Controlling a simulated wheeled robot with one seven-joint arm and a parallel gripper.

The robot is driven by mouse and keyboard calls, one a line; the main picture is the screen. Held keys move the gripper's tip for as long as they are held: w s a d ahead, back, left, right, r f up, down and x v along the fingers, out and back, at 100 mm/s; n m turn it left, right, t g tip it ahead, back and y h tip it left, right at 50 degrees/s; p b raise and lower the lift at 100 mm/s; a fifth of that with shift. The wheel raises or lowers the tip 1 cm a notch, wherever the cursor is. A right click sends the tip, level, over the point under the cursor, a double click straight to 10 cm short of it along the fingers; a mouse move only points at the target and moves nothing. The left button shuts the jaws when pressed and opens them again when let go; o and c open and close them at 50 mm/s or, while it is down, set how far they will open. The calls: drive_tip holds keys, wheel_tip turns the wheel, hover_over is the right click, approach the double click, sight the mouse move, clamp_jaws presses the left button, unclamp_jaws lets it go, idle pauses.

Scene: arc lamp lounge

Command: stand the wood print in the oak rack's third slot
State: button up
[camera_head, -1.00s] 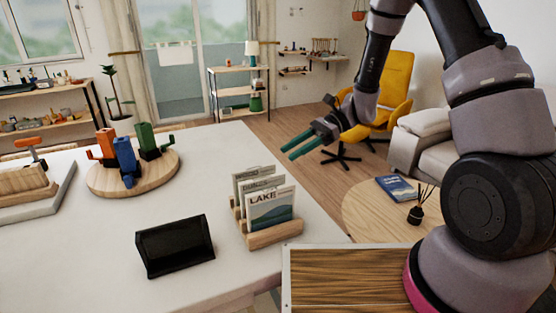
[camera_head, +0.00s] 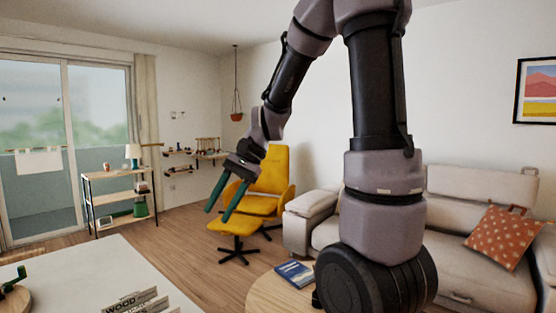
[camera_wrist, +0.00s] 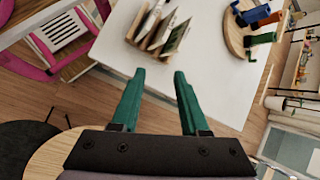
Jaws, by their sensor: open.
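The wood print (camera_head: 124,302) shows only its top edge, reading WOOD, at the bottom of the head view. Other prints stand close by it there. In the wrist view the oak rack (camera_wrist: 147,41) sits on the white table and holds prints, but I cannot read which is which or tell the slots apart. My gripper (camera_head: 217,215) is open and empty, its green fingers apart and pointing down in the head view. In the wrist view the gripper (camera_wrist: 159,72) points toward the rack, with a gap between them.
The white table (camera_wrist: 214,85) has bare room beside the rack. A round board (camera_wrist: 232,38) with coloured pieces stands farther along. A low wooden table (camera_head: 262,296) with a blue book (camera_head: 295,273), a yellow chair (camera_head: 268,175) and a sofa (camera_head: 462,195) are beyond.

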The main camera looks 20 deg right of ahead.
drive_tip(key=s+d+r+n+t+h, duration=0.3)
drive_tip(key=s+d+r+t, duration=0.4)
drive_tip(key=d+r, duration=0.4)
drive_tip(key=shift+s+t+h, duration=0.25)
drive_tip(key=shift+t+h, duration=0.65)
drive_tip(key=shift+r, duration=0.1)
idle(1.9)
